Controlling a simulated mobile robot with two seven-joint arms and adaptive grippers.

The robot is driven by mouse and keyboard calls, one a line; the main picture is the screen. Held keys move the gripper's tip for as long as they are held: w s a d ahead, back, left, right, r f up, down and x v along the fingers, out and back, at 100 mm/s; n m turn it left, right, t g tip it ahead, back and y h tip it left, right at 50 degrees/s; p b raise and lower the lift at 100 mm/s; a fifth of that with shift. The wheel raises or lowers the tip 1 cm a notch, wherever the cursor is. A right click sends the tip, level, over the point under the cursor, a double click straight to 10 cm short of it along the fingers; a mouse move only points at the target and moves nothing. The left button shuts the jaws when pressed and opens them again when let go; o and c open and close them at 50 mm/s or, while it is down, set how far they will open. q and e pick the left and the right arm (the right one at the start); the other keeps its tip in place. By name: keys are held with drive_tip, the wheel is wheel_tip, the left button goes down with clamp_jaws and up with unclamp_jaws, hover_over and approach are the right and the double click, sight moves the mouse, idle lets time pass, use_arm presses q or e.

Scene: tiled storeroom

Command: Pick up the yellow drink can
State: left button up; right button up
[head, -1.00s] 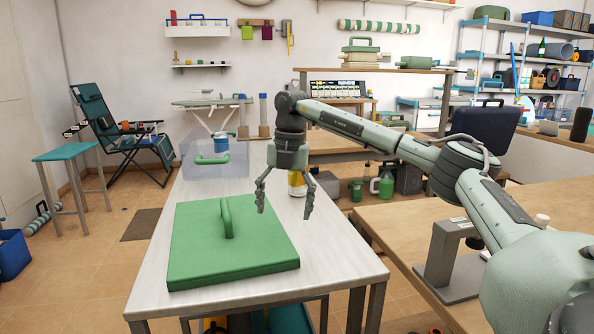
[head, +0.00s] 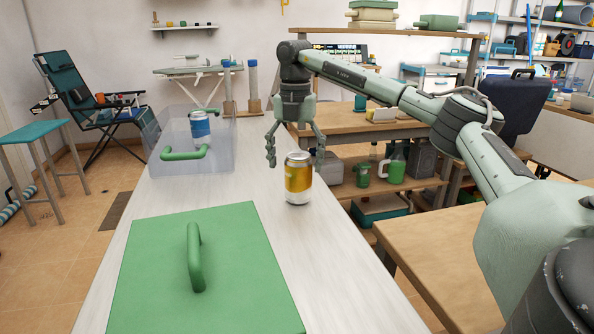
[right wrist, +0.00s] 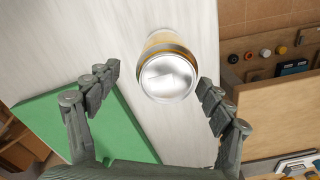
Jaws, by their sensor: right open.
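The yellow drink can (head: 298,180) stands upright on the white table, yellow with a white band at its base. My right gripper (head: 295,160) is open and empty, pointing down, its fingertips level with the upper part of the can in the head view. In the right wrist view the can (right wrist: 168,72) shows from above, its silver top between and beyond the fingertips of the open gripper (right wrist: 160,92). No finger appears to touch it. My left gripper is in neither view.
A green lid with a handle (head: 150,262) lies on the near part of the white table (head: 345,270). A clear bin (head: 222,158) holding a blue can (head: 200,124) stands farther back. A wooden table (head: 440,240) is at right. The tabletop around the yellow can is clear.

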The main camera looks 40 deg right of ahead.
sight(298, 188)
drive_tip(key=shift+w+d+f, duration=0.15)
drive_tip(key=shift+f, duration=0.25)
drive_tip(key=f, duration=0.7)
drive_tip(key=shift+d, duration=0.35)
drive_tip(key=shift+r, duration=0.1)
drive_tip(key=shift+c, duration=0.4)
drive_tip(key=c, duration=1.5)
